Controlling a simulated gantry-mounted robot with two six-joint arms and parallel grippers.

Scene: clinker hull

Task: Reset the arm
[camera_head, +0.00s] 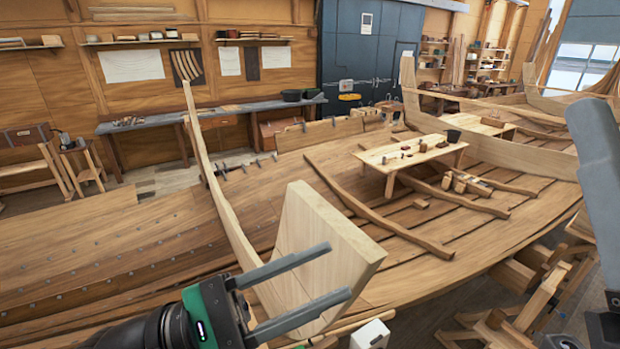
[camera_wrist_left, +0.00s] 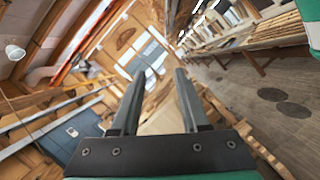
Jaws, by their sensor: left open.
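My left gripper (camera_head: 318,285) comes in from the bottom left of the head view. Its two grey fingers are apart with nothing between them. They overlap the lower part of a pale wooden board (camera_head: 325,235) in the picture; I cannot tell whether they touch it. In the left wrist view the same gripper (camera_wrist_left: 158,85) points up the picture, fingers spread and empty.
The clinker hull (camera_head: 130,250) fills the middle, with a curved upright timber (camera_head: 215,185). A small work table (camera_head: 412,152) with tools stands inside it. A long bench (camera_head: 210,113) runs along the back wall. Wooden trestles (camera_head: 530,305) stand at lower right. A white block (camera_head: 370,335) is near the gripper.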

